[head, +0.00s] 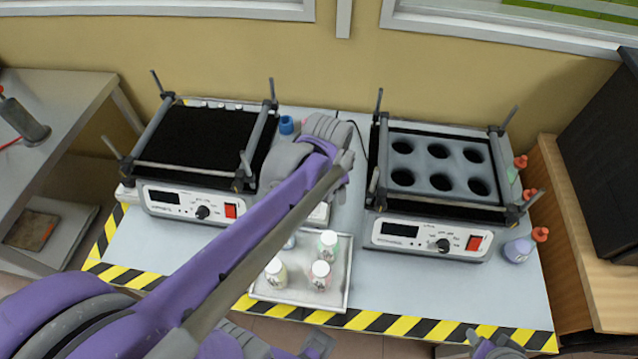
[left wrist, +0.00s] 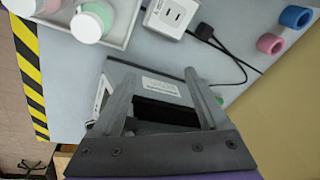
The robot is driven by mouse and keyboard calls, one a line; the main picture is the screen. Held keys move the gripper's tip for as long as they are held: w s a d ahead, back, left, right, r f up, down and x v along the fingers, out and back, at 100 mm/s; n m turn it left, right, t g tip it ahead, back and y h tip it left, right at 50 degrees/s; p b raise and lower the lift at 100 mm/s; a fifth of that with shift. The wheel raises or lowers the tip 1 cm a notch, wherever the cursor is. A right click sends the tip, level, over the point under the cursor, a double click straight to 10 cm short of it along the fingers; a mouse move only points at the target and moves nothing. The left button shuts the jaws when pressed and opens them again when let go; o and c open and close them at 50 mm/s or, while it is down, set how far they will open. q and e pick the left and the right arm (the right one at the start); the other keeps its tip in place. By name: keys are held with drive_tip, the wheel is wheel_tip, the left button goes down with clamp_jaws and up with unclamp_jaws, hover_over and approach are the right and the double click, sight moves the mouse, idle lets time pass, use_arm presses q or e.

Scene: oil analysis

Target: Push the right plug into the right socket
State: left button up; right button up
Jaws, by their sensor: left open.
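In the left wrist view a white socket block (left wrist: 172,14) with dark slots lies on the table at the top. A black plug (left wrist: 204,32) lies beside its right edge, its dark cable running right. I cannot tell from this angle whether the plug touches the block. My left gripper (left wrist: 158,84) is open and empty, its fingers apart from plug and socket. In the head view the left gripper (head: 342,148) is between the two machines, and my arm hides most of the table there, the plug included. Parts of my right arm show at the bottom edge; its jaws are not clear.
A left machine (head: 165,198) with a black top and a right machine (head: 420,238) with round wells stand on the table. A metal tray (head: 340,298) holds several capped bottles.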

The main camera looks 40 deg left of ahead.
use_arm(q)
drive_tip(key=w+a+f+m+g, duration=0.1)
drive_tip(key=w+a+f+m, duration=0.2)
drive_tip(key=w+a, duration=0.1)
drive_tip(key=w+a+f+m+g+b, duration=0.1)
drive_tip(key=w+a+f+m, duration=0.2)
drive_tip(key=a, duration=0.4)
drive_tip(key=shift+w+a+f+g, duration=0.25)
drive_tip(key=shift+w+f+g, duration=0.05)
drive_tip(key=shift+w+f, duration=0.25)
drive_tip(key=shift+f+b, duration=0.3)
drive_tip(key=shift+f, duration=2.5)
drive_tip(key=f, duration=0.5)
drive_tip(key=shift+w+f, duration=0.1)
drive_tip(key=shift+w, duration=0.25)
